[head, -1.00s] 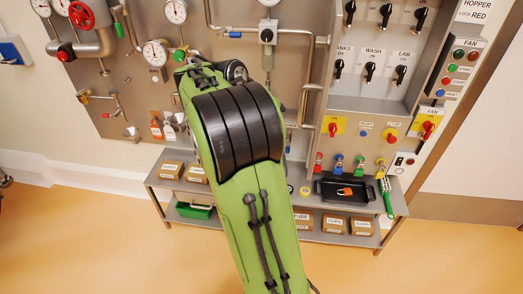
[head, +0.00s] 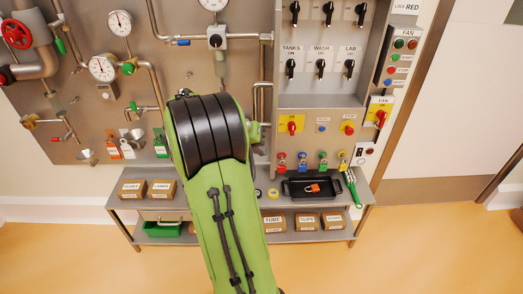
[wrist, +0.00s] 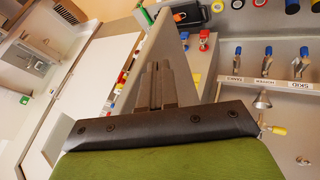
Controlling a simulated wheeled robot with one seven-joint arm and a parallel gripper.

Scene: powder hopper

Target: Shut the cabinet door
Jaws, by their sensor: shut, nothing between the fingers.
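The grey cabinet (head: 320,100) stands at the right of the wall panel in the head view. Its front shows rows of black switches, and I cannot make out a door leaf clearly there.
Pipes, gauges and a red handwheel (head: 17,34) fill the left wall panel. The floor in front is clear.

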